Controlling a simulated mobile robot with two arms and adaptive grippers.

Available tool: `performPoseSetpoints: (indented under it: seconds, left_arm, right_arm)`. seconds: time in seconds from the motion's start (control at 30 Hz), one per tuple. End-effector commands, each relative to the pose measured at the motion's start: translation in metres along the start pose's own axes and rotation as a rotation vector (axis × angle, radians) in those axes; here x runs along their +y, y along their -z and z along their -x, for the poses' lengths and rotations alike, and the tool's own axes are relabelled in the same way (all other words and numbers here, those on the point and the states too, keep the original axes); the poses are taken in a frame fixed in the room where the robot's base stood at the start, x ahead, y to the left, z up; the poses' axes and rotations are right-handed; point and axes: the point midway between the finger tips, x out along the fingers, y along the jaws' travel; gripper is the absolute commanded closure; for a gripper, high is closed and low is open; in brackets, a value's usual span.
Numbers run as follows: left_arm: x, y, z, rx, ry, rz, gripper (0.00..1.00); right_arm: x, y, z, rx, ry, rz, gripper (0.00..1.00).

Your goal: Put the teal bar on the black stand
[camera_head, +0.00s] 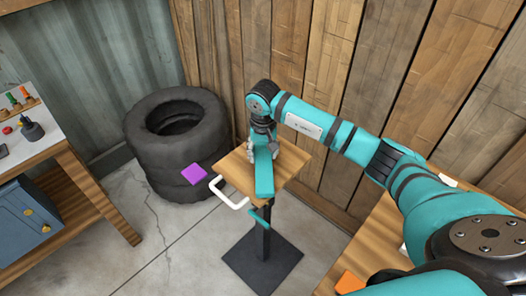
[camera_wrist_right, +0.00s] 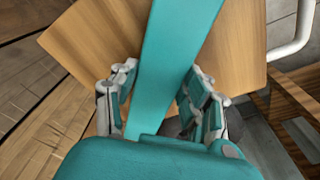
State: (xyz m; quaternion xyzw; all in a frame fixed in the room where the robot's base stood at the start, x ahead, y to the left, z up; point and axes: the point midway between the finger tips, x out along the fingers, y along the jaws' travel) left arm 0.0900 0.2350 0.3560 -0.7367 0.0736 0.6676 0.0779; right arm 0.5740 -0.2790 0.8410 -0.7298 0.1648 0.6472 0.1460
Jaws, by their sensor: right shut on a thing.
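The teal bar (camera_head: 264,176) is a long flat piece over the wooden top (camera_head: 235,166) of the black stand (camera_head: 262,262). My right gripper (camera_head: 262,146) is above that top and shut on the bar. In the right wrist view the bar (camera_wrist_right: 176,60) runs between the two fingers of my gripper (camera_wrist_right: 160,98), with the wooden top (camera_wrist_right: 238,48) beneath it. I cannot tell whether the bar touches the top. The bar's gripped end is partly hidden by the gripper and wrist. My left gripper is not in view.
A white handle (camera_head: 228,192) juts from the stand's left side, near a purple square (camera_head: 194,174). Stacked tyres (camera_head: 150,140) stand behind left. A workbench (camera_head: 75,145) is at far left, a wooden plank wall (camera_head: 390,70) behind. Bare floor (camera_head: 180,255) lies left of the stand.

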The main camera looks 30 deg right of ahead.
Motion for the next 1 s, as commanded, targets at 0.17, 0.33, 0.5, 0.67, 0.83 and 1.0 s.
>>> performPoseSetpoints:
  seconds: [0.17, 0.33, 0.5, 0.67, 0.83, 1.0]
  left_arm:
    - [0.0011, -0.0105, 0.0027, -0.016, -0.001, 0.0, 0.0]
    - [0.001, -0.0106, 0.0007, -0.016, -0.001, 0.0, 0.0]
    - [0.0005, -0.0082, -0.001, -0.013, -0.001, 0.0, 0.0]
    - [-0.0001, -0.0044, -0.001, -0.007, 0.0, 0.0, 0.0]
    - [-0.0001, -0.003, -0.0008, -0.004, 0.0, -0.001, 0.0]
    - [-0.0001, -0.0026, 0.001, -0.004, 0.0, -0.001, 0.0]
  right_arm:
    - [-0.0006, -0.0006, -0.0063, 0.002, 0.002, 0.001, 0.94]
    - [-0.0004, -0.0009, -0.0078, 0.002, 0.001, 0.001, 0.94]
    - [-0.0003, -0.0012, -0.0093, 0.001, 0.001, 0.0, 0.43]
    - [-0.0003, -0.0013, -0.0093, 0.001, 0.001, 0.0, 0.3]
    - [-0.0003, -0.0014, -0.0092, 0.001, 0.001, 0.001, 0.3]
    - [-0.0005, -0.0002, -0.0007, 0.003, 0.002, 0.001, 0.3]
